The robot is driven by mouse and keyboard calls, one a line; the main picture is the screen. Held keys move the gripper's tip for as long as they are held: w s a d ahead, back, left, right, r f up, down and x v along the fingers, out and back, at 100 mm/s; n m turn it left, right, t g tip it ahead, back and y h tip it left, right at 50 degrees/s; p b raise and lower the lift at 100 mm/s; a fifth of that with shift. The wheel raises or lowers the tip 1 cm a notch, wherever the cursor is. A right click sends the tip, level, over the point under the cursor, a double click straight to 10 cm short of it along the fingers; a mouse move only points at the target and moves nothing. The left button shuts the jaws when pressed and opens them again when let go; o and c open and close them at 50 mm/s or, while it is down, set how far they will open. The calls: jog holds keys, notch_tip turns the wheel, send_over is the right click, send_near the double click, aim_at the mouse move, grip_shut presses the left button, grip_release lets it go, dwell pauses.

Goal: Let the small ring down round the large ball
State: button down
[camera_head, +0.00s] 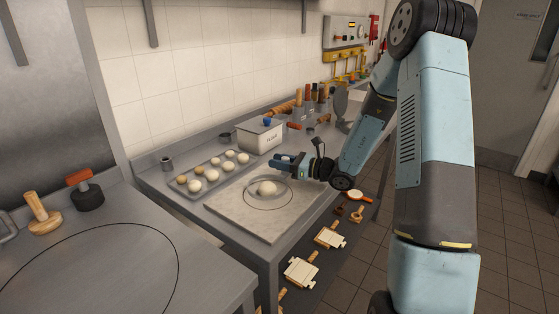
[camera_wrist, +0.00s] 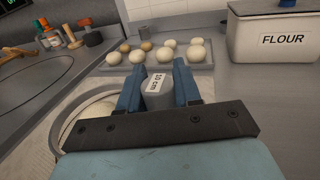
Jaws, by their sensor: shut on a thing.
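My gripper (camera_head: 285,161) is over the back of the pale board (camera_head: 237,215). In the wrist view its two blue fingers (camera_wrist: 158,84) are shut on a grey tab labelled "10 cm", part of the small ring (camera_wrist: 62,115). The ring's thin metal rim curves away left of the fingers. The large ball (camera_head: 267,188), pale dough, sits on the board; it also shows partly in the wrist view (camera_wrist: 97,112), inside the rim's curve, its near side hidden by my gripper. In the head view the ring appears around the ball; I cannot tell whether it touches the board.
A tray (camera_head: 208,187) of several small dough balls lies behind the board. A white flour box (camera_head: 260,137) stands at the back. A dark circle is marked on the board around the ball.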

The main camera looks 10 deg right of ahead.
jog(key=shift+f, duration=0.45)
jog(key=shift+f, duration=0.6)
dwell(0.4)
jog(key=c, duration=0.7)
grip_release()
jog(key=shift+v, duration=4.05)
